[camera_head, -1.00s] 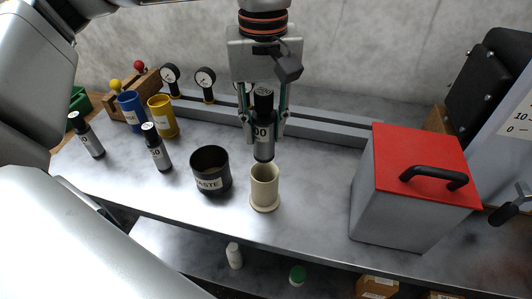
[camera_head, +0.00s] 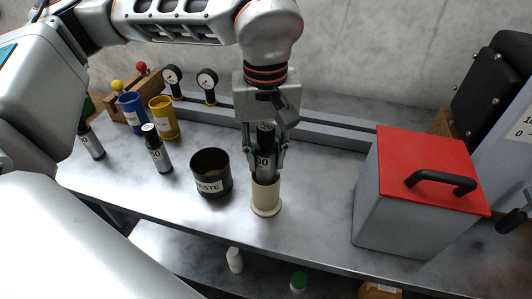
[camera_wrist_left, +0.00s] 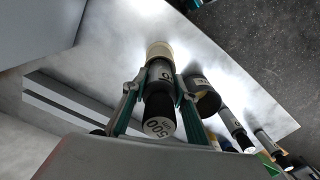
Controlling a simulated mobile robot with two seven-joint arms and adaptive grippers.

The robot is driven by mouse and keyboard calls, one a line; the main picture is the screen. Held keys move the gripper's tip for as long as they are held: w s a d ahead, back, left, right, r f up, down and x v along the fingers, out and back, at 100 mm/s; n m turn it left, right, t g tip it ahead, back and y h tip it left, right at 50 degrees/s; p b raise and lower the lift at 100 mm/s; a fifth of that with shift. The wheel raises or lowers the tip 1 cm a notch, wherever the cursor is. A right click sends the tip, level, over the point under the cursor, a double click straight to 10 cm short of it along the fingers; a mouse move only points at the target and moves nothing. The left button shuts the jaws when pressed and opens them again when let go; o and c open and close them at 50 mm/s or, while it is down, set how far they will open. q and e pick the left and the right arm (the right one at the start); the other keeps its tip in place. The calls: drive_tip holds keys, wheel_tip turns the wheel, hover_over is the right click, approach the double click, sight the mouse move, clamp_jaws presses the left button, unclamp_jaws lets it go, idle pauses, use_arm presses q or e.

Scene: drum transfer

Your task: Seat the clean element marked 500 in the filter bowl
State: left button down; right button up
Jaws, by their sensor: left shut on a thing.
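My left gripper (camera_head: 267,160) is shut on a grey element with black ends (camera_head: 265,163). In the left wrist view its black cap end reads 500 (camera_wrist_left: 159,126), between the green-edged fingers. The element is upright, its lower end inside the mouth of the cream filter bowl (camera_head: 266,198); how deep it sits is hidden by the wall. The bowl also shows in the left wrist view (camera_wrist_left: 158,50). Two similar elements stand on the bench to the left, one (camera_head: 156,149) near the waste bin and one (camera_head: 91,142) farther left. My right gripper is not in view.
A black waste bin (camera_head: 211,173) stands just left of the bowl. Blue (camera_head: 132,113) and yellow (camera_head: 163,117) cups are at the back left. A grey box with a red lid (camera_head: 428,170) stands to the right. The bench between bowl and box is clear.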

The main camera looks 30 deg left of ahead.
sight(266, 127)
use_arm(q)
drive_tip(key=shift+f, duration=0.5)
drive_tip(key=c, duration=1.6)
unclamp_jaws()
drive_tip(key=shift+r, duration=0.3)
wheel_tip(266, 127, up, 12)
drive_tip(key=shift+f+p, duration=0.1)
drive_tip(key=shift+p, duration=0.85)
drive_tip(key=shift+r, duration=0.4)
